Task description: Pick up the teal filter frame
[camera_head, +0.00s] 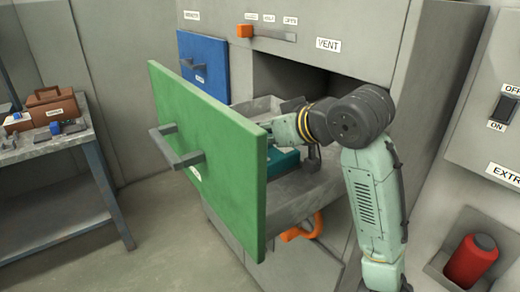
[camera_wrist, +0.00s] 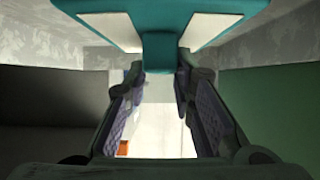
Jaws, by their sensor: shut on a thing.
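The teal filter frame (camera_wrist: 160,52) fills the top of the wrist view, with pale panels on either side of its central tab. My gripper (camera_wrist: 161,76) has its two padded fingers closed on that tab. In the head view the frame (camera_head: 284,161) shows partly, inside the pulled-out drawer (camera_head: 330,180), behind the green drawer front (camera_head: 205,150). My arm reaches over the drawer from the right and hides part of the frame. I cannot tell whether the frame touches the drawer floor.
A blue drawer front (camera_head: 204,65) is beside the open bay, below a slider with an orange knob (camera_head: 245,31). An orange handle (camera_head: 302,229) sits under the drawer. A workbench (camera_head: 50,150) stands left, and a red cylinder (camera_head: 472,260) lower right. The floor at left is clear.

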